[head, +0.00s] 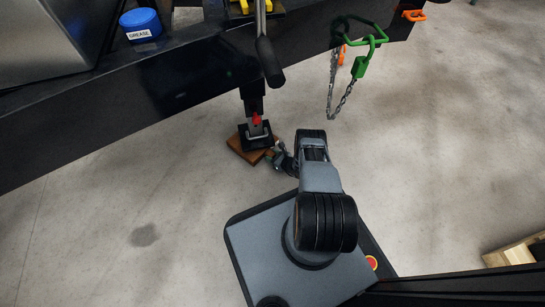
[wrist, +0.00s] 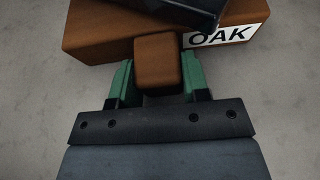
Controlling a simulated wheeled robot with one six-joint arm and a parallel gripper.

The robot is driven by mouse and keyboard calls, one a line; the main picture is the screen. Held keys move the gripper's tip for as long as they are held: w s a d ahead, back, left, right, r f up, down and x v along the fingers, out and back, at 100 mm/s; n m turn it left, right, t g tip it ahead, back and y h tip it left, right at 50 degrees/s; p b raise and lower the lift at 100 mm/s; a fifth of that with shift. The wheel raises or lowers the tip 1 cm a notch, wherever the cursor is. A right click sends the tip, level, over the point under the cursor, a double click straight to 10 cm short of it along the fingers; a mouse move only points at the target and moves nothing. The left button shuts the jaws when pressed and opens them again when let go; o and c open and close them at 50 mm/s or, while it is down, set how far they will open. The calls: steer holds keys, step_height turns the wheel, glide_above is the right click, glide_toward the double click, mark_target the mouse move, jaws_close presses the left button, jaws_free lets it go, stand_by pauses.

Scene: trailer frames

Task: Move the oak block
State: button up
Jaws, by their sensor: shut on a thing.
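The oak block (head: 240,149) is a brown wooden block on the concrete floor. A black foot (head: 257,136) of the trailer's jack leg stands over its top. In the wrist view the block (wrist: 98,38) carries a white label reading OAK, and a square brown stub sticks out from it toward me. My gripper (wrist: 158,80) has green fingers, one on each side of this stub, shut on it. In the head view my gripper (head: 276,153) is at the block's right side. The dark foot (wrist: 185,8) covers part of the block's top, and I cannot tell whether they touch.
The dark trailer frame (head: 150,95) runs across above the block, with a crank handle (head: 268,60) near it. A blue grease tub (head: 141,25) sits on the frame. A green hook with a chain (head: 341,95) hangs to the right.

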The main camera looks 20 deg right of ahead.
jaws_close()
steer(key=shift+d, duration=0.2)
steer(key=shift+w+d, duration=0.1)
steer(key=shift+d, duration=0.75)
steer(key=o, duration=0.9)
jaws_free()
steer(key=shift+a, duration=0.1)
